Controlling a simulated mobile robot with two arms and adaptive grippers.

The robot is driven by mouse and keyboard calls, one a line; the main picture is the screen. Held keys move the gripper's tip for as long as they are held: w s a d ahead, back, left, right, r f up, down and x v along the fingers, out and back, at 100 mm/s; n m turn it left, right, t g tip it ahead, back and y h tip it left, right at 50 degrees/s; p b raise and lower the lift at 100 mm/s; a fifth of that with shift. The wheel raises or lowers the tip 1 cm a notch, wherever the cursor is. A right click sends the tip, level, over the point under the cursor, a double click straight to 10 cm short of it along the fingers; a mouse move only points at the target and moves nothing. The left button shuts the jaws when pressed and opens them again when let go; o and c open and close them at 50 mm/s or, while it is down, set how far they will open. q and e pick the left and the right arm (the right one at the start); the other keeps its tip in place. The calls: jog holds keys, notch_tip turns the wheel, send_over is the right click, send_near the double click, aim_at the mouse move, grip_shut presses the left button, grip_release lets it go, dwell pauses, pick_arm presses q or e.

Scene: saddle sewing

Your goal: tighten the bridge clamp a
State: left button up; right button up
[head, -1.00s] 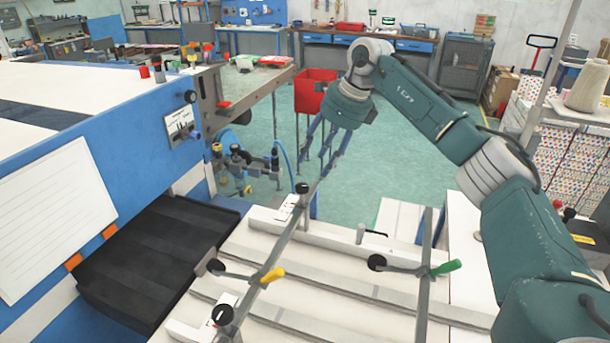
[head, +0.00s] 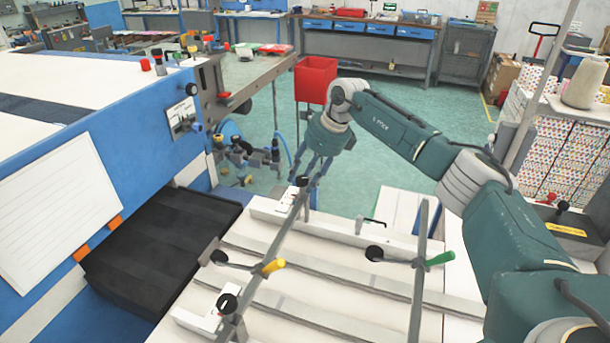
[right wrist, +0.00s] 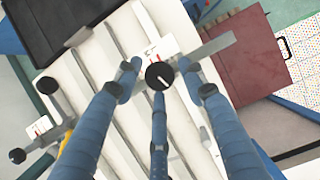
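A long grey clamp bar (head: 270,245) runs diagonally across the white slatted table, with a black knob (head: 303,182) at its far end and another black knob (head: 227,303) at its near end. I cannot read which letter marks it. My right gripper (head: 307,172) is at the far knob, pointing down. In the right wrist view its three blue fingers (right wrist: 160,80) stand spread around the round black knob (right wrist: 159,75), which bears a white pointer line. Gaps show between the side fingertips and the knob. My left gripper is not in view.
A yellow-handled lever (head: 272,267) sits by the bar, and a green-handled one (head: 440,258) by a second grey bar (head: 420,270). A blue machine (head: 140,150) with a black tray (head: 150,250) stands left. A red bin (head: 314,80) stands behind my gripper.

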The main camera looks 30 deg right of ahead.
jog(key=c, duration=0.7)
jog(key=shift+c, duration=0.2)
